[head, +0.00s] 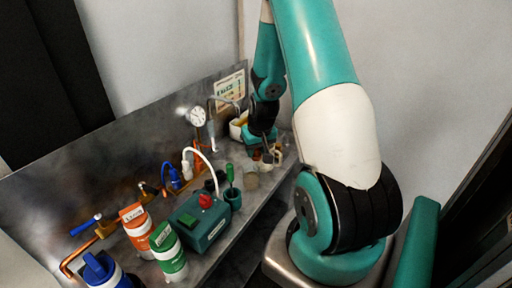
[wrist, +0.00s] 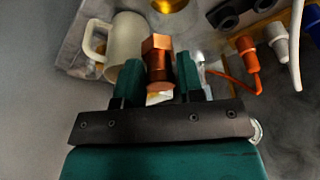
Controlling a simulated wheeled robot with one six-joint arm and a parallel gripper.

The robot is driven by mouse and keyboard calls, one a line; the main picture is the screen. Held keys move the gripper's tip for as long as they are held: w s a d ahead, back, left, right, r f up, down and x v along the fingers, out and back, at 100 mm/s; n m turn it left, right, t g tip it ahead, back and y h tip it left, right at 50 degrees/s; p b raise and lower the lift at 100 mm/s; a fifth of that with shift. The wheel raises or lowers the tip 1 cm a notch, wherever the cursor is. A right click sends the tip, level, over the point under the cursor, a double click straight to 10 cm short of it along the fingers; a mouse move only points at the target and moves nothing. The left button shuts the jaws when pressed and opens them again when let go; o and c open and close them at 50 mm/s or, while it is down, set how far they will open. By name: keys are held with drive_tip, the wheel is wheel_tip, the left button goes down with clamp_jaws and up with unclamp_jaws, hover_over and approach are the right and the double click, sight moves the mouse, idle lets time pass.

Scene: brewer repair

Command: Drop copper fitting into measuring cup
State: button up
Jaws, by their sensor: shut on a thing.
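The copper fitting (wrist: 157,62) has a hex top and stands upright between the two teal fingers of my gripper (wrist: 158,80) in the wrist view. The gripper is shut on it. A cream cup (wrist: 124,48) with a handle is just left of and beyond the fitting in the wrist view. It shows no readable marks, so I cannot tell for sure that it is the measuring cup. In the head view my gripper (head: 267,156) is low over the far right part of the bench, and the fitting is too small there to make out.
The metal bench carries a pressure gauge (head: 197,117), a teal box (head: 201,226) with a red knob, and a screwdriver (head: 231,176) in a teal holder. Orange (head: 138,228) and green (head: 168,252) canisters stand near. A white container (head: 236,131) is behind my gripper. Orange connector (wrist: 248,52) hangs right.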

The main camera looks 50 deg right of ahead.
drive_tip(key=o, duration=1)
drive_tip(key=shift+o, duration=0.2)
drive_tip(key=b+v, duration=0.1)
drive_tip(key=v, duration=1.6)
drive_tip(key=shift+r+b, duration=0.2)
drive_tip(key=shift+b, duration=0.2)
drive_tip(key=shift+s+a, duration=0.1)
drive_tip(key=shift+a, duration=0.05)
